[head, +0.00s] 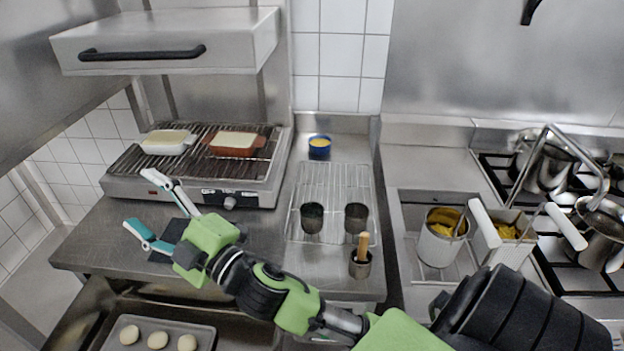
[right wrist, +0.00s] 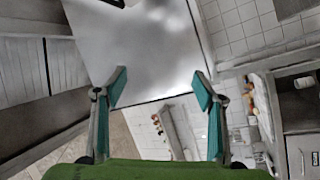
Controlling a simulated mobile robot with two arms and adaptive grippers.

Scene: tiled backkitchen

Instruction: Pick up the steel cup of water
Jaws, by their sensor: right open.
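Two dark steel cups stand upright side by side on a wire rack (head: 335,180), a left cup (head: 312,219) and a right cup (head: 356,218). A third steel cup (head: 360,269) in front of the rack holds a wooden-handled tool (head: 363,245). I cannot tell which cup holds water. My right gripper (head: 139,200) is open and empty, left of the cups and in front of the grill. In the right wrist view its spread fingers (right wrist: 158,90) have nothing between them, and no cup shows there. My left gripper is not in view.
A grill (head: 190,183) carries a white dish (head: 168,147) and a brown dish (head: 232,150). A blue bowl (head: 320,152) stands behind the rack. Right of the rack are a yellow-filled can (head: 437,247) and a stove with pots (head: 546,165). A dough tray (head: 202,330) lies below.

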